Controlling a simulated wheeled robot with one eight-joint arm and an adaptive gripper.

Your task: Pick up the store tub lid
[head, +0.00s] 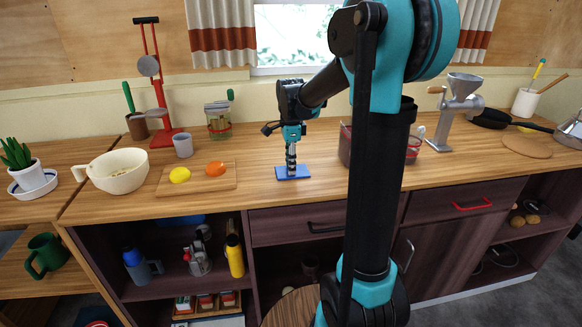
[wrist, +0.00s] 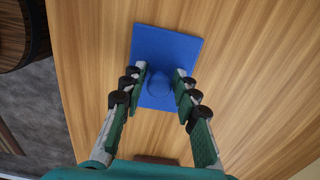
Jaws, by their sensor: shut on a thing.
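The store tub lid (head: 301,173) is a flat blue rectangle lying on the wooden counter, seen in the head view below my gripper (head: 291,168). In the wrist view the lid (wrist: 181,48) has a round blue knob (wrist: 158,82) in its middle. My gripper (wrist: 159,80) points down over the lid, with its two fingertips on either side of the knob, shut on it. The lid looks flat on the counter or very close to it; I cannot tell whether there is a gap.
A wooden board (head: 203,186) with a yellow and an orange item lies left of the lid. A cream bowl (head: 118,180) and a grey cup (head: 183,151) stand further left. A grinder (head: 459,110) stands at the right. The counter just around the lid is clear.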

